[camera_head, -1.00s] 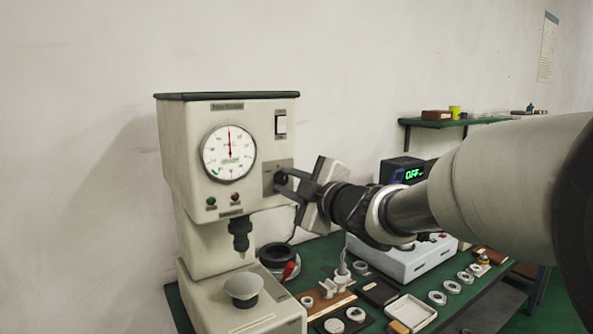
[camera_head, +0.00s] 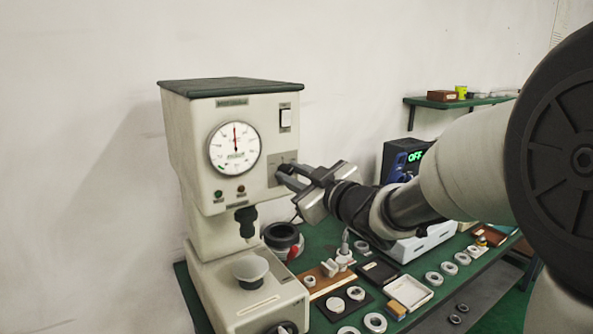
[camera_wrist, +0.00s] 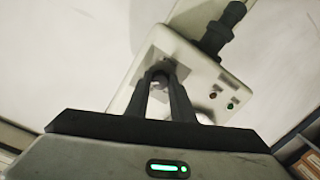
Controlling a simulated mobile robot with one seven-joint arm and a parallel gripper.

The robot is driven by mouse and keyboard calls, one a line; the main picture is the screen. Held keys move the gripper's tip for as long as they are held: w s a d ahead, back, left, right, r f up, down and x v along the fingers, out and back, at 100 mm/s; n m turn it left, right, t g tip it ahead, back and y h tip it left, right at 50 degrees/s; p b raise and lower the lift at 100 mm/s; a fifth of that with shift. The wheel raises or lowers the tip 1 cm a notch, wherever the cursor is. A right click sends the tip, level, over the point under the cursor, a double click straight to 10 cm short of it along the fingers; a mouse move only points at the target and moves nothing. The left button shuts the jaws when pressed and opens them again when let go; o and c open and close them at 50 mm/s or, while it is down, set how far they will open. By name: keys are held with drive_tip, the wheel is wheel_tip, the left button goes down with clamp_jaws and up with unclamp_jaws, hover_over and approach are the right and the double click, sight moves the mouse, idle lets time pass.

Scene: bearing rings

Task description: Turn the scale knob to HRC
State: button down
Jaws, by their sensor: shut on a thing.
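The hardness tester (camera_head: 195,125) stands at the left with a round white dial (camera_head: 235,150) on its front. To the right of the dial is a grey plate (camera_head: 283,158) bearing the scale knob. My gripper (camera_head: 282,174) reaches in from the right, its fingers at the knob. In the head view the fingers hide most of the knob. In the wrist view the gripper (camera_wrist: 161,76) is shut on the dark scale knob (camera_wrist: 160,84), one finger on each side. The scale marks on the plate are too small to read.
A white switch (camera_head: 286,118) sits above the knob plate. The green bench (camera_head: 330,255) holds several rings, a white tray (camera_head: 410,290) and a display reading OFF (camera_head: 413,157). A wall shelf (camera_head: 425,103) is behind.

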idle(0.5)
drive_tip(key=c, duration=1.5)
unclamp_jaws()
drive_tip(key=shift+c, duration=0.2)
drive_tip(key=f+v, duration=0.1)
drive_tip(key=v, duration=1.6)
drive_tip(key=shift+s+r, duration=0.2)
drive_tip(key=shift+r, duration=0.25)
drive_tip(key=shift+d, duration=0.1)
